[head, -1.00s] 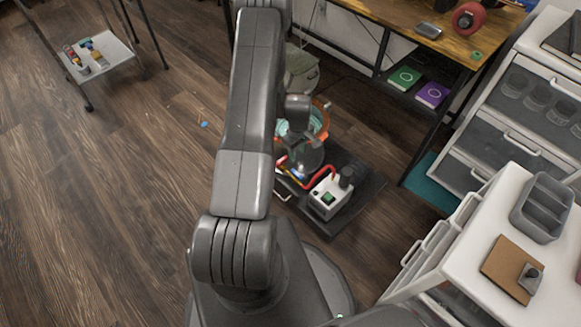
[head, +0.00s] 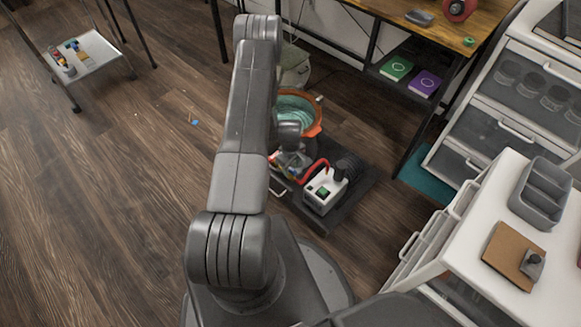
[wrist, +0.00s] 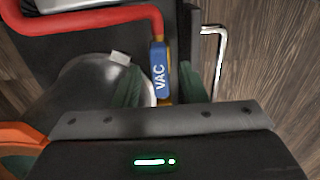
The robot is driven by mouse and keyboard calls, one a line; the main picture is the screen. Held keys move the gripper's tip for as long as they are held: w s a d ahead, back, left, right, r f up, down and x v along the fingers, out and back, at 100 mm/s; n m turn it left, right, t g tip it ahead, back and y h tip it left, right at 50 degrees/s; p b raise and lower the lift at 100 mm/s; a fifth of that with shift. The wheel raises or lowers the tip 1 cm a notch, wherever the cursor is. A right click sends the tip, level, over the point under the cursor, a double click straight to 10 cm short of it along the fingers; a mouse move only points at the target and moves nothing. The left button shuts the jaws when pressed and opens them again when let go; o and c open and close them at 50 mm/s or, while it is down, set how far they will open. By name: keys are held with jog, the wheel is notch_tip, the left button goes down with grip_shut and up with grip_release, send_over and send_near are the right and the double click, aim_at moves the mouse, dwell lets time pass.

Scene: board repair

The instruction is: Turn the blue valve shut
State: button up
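The blue valve handle (wrist: 159,72), lettered VAC, shows in the wrist view on a yellow fitting at the end of a red hose (wrist: 90,19). My gripper (wrist: 160,84) is open, with one dark green finger on each side of the handle's lower part. The handle lies between the fingers with gaps visible; I cannot tell their depth relative to it. In the head view my arm mostly hides the valve. The red hose also shows there beside a white pump box (head: 322,194) with a green button.
The pump stands on a dark low platform (head: 352,199) with a metal handle (wrist: 219,45) at its edge. An orange bucket (head: 313,130) holding teal material stands close behind. A desk (head: 440,28) and white drawers (head: 480,190) stand to the right. The floor at left is mostly clear.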

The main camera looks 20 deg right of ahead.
grip_shut()
jog(key=shift+m+b, duration=0.3)
jog(key=m+b, duration=0.2)
jog(key=shift+f+m, duration=0.15)
jog(key=shift+m, duration=0.15)
jog(key=m+b, duration=0.3)
jog(key=m, duration=0.2)
jog(key=m+b, duration=0.2)
jog(key=m, duration=0.3)
jog(key=m+b, duration=0.1)
jog(key=m, duration=0.3)
jog(key=shift+m, duration=0.3)
jog(key=shift+r+m, duration=0.2)
jog(key=shift+m, duration=0.1)
